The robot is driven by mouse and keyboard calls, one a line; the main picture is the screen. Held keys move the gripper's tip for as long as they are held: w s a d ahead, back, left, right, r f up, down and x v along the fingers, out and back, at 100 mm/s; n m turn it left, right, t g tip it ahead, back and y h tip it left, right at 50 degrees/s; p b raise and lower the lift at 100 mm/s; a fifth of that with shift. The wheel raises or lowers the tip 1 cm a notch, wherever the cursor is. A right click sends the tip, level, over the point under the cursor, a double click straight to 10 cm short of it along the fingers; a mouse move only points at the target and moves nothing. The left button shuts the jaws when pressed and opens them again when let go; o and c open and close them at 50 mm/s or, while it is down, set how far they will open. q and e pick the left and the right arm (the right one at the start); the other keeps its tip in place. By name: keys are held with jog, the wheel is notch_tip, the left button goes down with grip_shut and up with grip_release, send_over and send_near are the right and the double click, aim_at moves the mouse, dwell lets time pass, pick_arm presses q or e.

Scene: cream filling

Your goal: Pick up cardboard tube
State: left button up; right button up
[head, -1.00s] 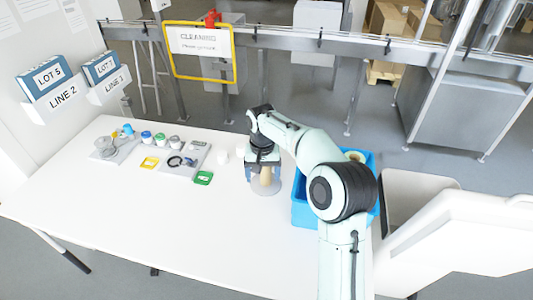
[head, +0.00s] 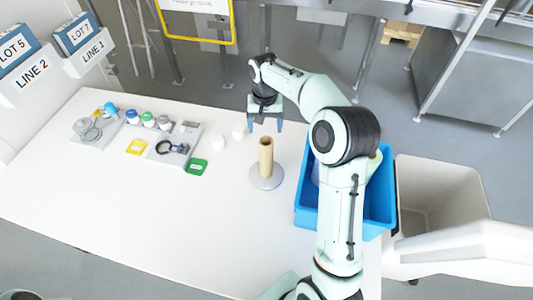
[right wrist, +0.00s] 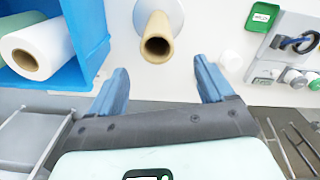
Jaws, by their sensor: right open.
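The brown cardboard tube (head: 266,157) stands upright on a round grey base (head: 266,183) on the white table. In the right wrist view the tube (right wrist: 157,38) shows its open end, just beyond the fingers and between their lines. My right gripper (head: 265,126) is open and empty, above and a little behind the tube, apart from it. Its two blue fingers (right wrist: 162,80) are spread wide in the right wrist view. My left gripper is not in view.
A blue crate (head: 307,208) stands right of the tube and holds rolls, seen in the right wrist view (right wrist: 20,55). A grey bin (head: 440,185) is further right. Small white pots (head: 218,142), a green tray (head: 196,167) and a yellow card (head: 136,147) lie left. The table's front left is clear.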

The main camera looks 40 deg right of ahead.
aim_at(266, 158)
jog(key=f, duration=1.2)
jog(key=shift+s+f, duration=0.15)
jog(key=shift+s, duration=0.15)
jog(key=c, duration=1.4)
jog(key=shift+o, duration=0.2)
